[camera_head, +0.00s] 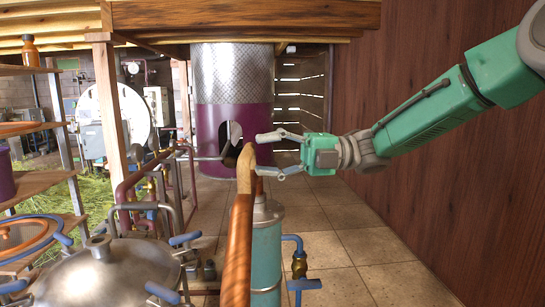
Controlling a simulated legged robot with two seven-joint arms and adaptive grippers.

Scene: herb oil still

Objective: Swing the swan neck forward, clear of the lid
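The swan neck (239,240) is an orange-brown copper pipe with a paler bend at its far end. It runs from the bottom edge up the middle of the head view; its near end is out of frame. The silver domed lid (110,278) with a knob is at the lower left. The neck passes to its right in the picture, with a visible gap. My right gripper (260,154) comes in from the right. Its two fingers are apart, tips just right of the neck's bend. I cannot tell whether the lower finger touches it. My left gripper is not in view.
A teal cylinder (267,250) stands below the neck's far end. A blue-handled valve (298,268) is at its right. Pipes and wooden shelves (40,183) crowd the left. A purple and metal column (232,95) stands behind. Tiled floor (370,245) lies open at the right, beside a wooden wall.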

